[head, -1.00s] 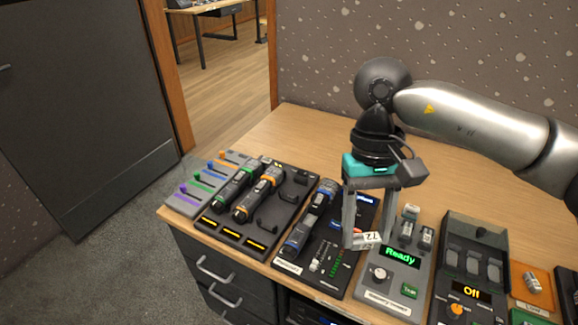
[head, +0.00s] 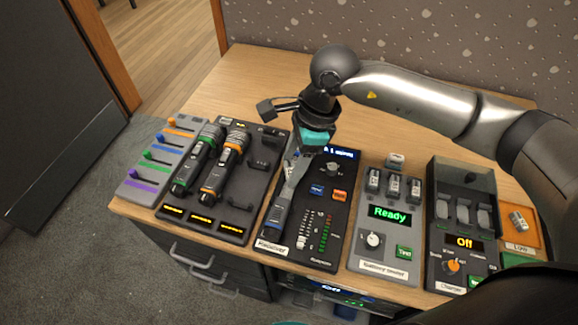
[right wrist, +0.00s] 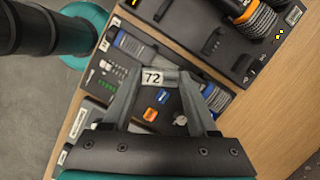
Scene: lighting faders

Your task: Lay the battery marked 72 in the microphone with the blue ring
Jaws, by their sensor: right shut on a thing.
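My right gripper (head: 287,188) points down over the left side of the black receiver (head: 333,222). In the right wrist view its fingertips (right wrist: 155,78) are shut on the battery marked 72 (right wrist: 152,78), a small pale cylinder held crosswise, number facing the camera. The battery is hidden in the head view. The grey microphone with the blue ring (right wrist: 130,45) lies on the receiver beneath the gripper; its blue ring (right wrist: 221,101) shows beyond the right finger. In the head view only its lower part (head: 276,218) shows clearly. I cannot tell the gap between battery and microphone. My left gripper is out of view.
Left of the receiver, a dark rack (head: 262,182) holds microphones with a green ring (head: 194,168) and an orange ring (head: 222,170), beside a fader board (head: 137,185). To the right stand the battery tester (head: 378,262), reading Ready, and the charger (head: 440,215), reading Off. The table behind is clear.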

